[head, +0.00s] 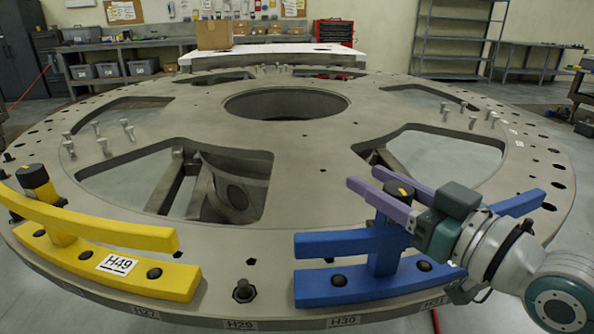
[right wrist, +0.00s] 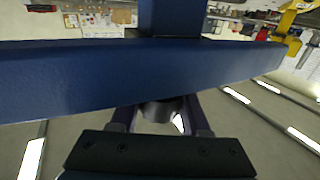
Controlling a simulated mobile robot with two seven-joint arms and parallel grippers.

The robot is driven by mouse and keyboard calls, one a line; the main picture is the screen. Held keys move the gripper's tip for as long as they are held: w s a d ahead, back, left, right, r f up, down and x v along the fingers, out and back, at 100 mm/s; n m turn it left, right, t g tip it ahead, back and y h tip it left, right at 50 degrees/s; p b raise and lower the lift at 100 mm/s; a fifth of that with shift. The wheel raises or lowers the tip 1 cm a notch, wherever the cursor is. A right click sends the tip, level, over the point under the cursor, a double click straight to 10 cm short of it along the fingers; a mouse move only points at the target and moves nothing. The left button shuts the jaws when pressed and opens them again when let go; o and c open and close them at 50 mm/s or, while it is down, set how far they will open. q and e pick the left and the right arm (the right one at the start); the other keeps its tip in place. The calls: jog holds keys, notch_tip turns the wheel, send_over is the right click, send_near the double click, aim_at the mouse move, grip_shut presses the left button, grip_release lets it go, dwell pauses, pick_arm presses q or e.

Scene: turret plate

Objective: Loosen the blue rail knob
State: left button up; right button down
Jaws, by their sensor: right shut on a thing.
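The blue rail (head: 335,243) stands at the front right of the large grey turret plate (head: 300,155), with an upper bar, a lower bar and a post. Its dark knob (head: 399,187), with a yellow mark on top, sits on the post. My right gripper (head: 366,178) reaches in from the right, its purple fingers on both sides of the knob and shut on it. In the right wrist view the blue bar (right wrist: 90,80) crosses the picture; a dark round part (right wrist: 160,112) shows between the fingers below it. My left gripper is not in view.
A yellow rail (head: 90,225) labelled H49, with its own dark knob (head: 36,182), stands at the front left. A black bolt (head: 244,290) stands on the plate rim between the rails. Small grey pegs and cut-outs dot the plate. A cardboard box (head: 214,36) is behind.

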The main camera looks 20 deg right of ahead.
aim_at(411, 201)
jog(key=shift+y, duration=0.3)
jog(key=shift+c, duration=1.8)
grip_release()
jog(key=shift+s, duration=0.1)
jog(key=p+v, duration=0.1)
jog(key=v, duration=0.8)
jog(key=shift+s+d+r, duration=0.1)
jog(key=shift+s, duration=0.25)
